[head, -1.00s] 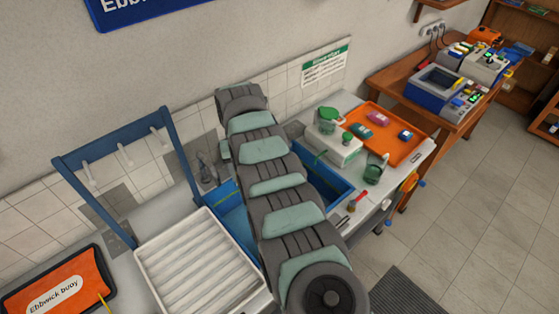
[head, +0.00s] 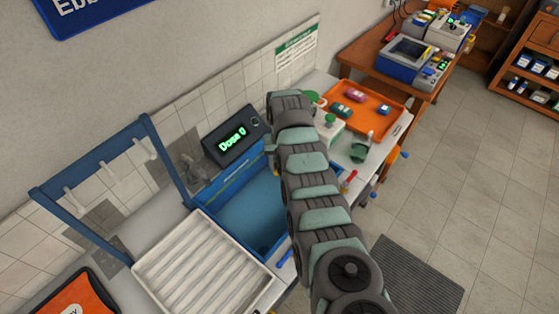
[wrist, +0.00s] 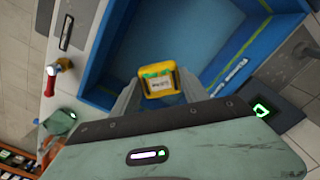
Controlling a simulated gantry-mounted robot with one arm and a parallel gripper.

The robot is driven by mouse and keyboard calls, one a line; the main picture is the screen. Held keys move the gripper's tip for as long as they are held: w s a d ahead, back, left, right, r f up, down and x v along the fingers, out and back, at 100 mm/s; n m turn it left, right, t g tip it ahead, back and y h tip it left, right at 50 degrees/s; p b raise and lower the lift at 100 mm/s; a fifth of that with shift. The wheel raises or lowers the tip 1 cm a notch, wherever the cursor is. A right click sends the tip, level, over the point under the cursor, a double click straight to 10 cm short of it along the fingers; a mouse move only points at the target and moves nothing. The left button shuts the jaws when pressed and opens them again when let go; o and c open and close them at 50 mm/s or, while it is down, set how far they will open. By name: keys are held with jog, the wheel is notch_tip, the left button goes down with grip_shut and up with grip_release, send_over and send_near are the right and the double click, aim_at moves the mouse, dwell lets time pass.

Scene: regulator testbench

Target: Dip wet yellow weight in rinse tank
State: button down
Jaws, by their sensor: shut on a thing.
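In the wrist view the yellow weight (wrist: 158,70), with a pale label on its face, sits between the two fingers of my gripper (wrist: 159,88), which is shut on it. A blue tank (wrist: 175,25) with a yellow line along its inner wall lies beyond the weight. I cannot tell how high the weight hangs over it. In the head view the blue tank (head: 250,215) shows left of my arm; the arm hides its right part, my gripper and the weight.
A display (head: 237,136) reading "Dose 0" stands behind the tank. A white ribbed tray (head: 195,265) lies to its left.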

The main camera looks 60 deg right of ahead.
notch_tip(320, 180, down, 23)
jog(key=b, duration=1.9)
jog(key=shift+s+a+r+p, duration=0.1)
jog(key=shift+s+p, duration=0.35)
jog(key=shift+p, duration=0.6)
jog(key=shift+s+a+p, duration=0.2)
jog(key=shift+s+p, duration=0.55)
jog(key=shift+p, duration=0.75)
jog(key=shift+w+d+f+b, duration=0.1)
jog(key=shift+w+f+b, duration=0.15)
jog(key=shift+b, duration=0.2)
jog(key=shift+w+d+b, duration=0.25)
jog(key=shift+w+b, duration=0.8)
jog(key=shift+b, duration=1.4)
jog(key=shift+w+d+b, duration=0.25)
jog(key=shift+w+b, duration=0.9)
jog(key=shift+b, duration=2.8)
jog(key=shift+s+r+p, duration=0.1)
jog(key=shift+r+p, duration=0.15)
jog(key=shift+p, duration=0.45)
jog(key=shift+s+a+p, duration=0.15)
jog(key=shift+s+p, duration=0.35)
jog(key=shift+p, duration=1.3)
